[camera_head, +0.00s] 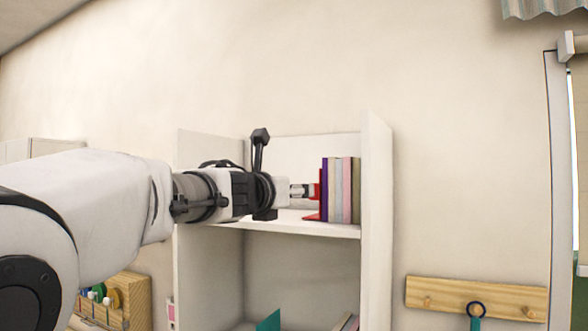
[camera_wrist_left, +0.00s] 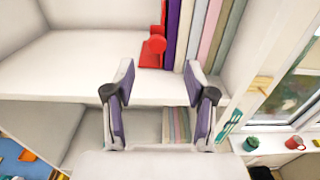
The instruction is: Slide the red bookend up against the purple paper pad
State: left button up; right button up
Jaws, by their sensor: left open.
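The red bookend (camera_head: 318,198) stands on the upper shelf at the left end of a row of upright pads. My right gripper is not in view.
Grey, pink and brown pads (camera_head: 345,190) stand right of the purple one, beside the white side wall (camera_head: 377,200). The upper shelf (camera_wrist_left: 75,68) is bare left of the bookend. Below is another compartment with several items (camera_wrist_left: 176,126).

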pick_arm(q)
notch_tip(320, 180, up, 9)
jog(key=shift+w+d+f, duration=0.15)
jog(key=shift+w, duration=0.15)
